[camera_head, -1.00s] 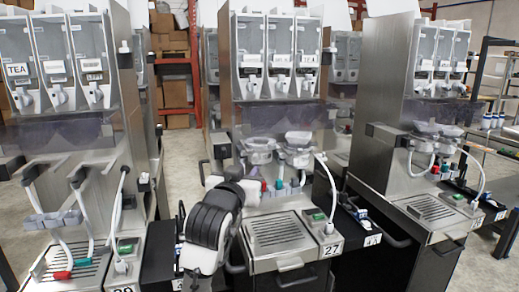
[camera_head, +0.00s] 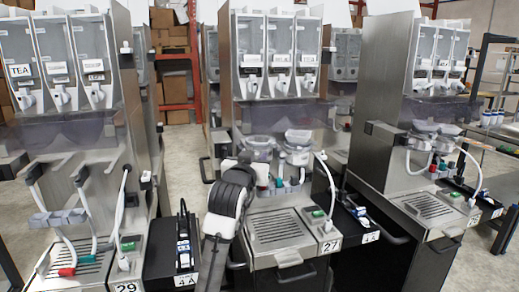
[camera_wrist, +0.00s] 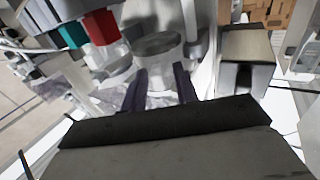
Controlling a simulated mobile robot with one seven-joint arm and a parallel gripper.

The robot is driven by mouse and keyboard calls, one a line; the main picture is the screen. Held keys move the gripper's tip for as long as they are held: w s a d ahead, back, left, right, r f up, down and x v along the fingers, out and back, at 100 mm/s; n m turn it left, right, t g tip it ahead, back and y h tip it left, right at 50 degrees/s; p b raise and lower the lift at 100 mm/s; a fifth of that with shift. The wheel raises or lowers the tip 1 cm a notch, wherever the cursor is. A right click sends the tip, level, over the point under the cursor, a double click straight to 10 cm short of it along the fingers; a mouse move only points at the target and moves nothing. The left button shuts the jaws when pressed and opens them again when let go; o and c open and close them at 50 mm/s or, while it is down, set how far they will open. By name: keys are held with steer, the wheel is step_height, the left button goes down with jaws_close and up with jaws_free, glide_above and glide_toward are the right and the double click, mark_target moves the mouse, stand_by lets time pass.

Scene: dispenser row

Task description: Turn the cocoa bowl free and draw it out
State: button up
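The middle dispenser (camera_head: 228,75) carries two pale mixing bowls side by side, a left bowl (camera_head: 258,142) and a right bowl (camera_head: 298,141). The hopper labels are too small to read, so I cannot tell which bowl is cocoa. My arm reaches up in front of the left bowl, and my gripper's fingers are hidden in the head view. In the wrist view my gripper (camera_wrist: 160,88) has two dark fingers standing apart. A round grey cup-like part (camera_wrist: 157,44) lies just beyond their tips. Pale parts show between the fingers, with no clear contact.
A red block (camera_wrist: 101,27) and a teal block (camera_wrist: 72,35) are left of the fingers. A drip tray (camera_head: 277,229) and a white hose (camera_head: 328,185) sit below and right of the bowls. Other dispensers stand left (camera_head: 130,95) and right (camera_head: 385,110).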

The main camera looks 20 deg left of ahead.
steer(key=shift+w+r, duration=0.1)
steer(key=shift+c, duration=0.4)
jaws_close()
steer(key=shift+r, duration=0.1)
steer(key=shift+r, duration=0.15)
steer(key=shift+d+r+n+y+p, duration=0.1)
steer(key=shift+d+n+y+p, duration=0.3)
steer(key=shift+y, duration=0.3)
steer(key=shift+d+n+y+p, duration=0.2)
steer(key=shift+n+y, duration=0.3)
steer(key=shift+y, duration=0.2)
steer(key=shift+w+d+n+g+y, duration=0.15)
steer(key=shift+d+n+g+y, duration=0.15)
steer(key=shift+y, duration=0.2)
steer(key=shift+w+d+n+g+y, duration=0.1)
steer(key=shift+d+n+g+y, duration=0.15)
steer(key=shift+n+y, duration=0.5)
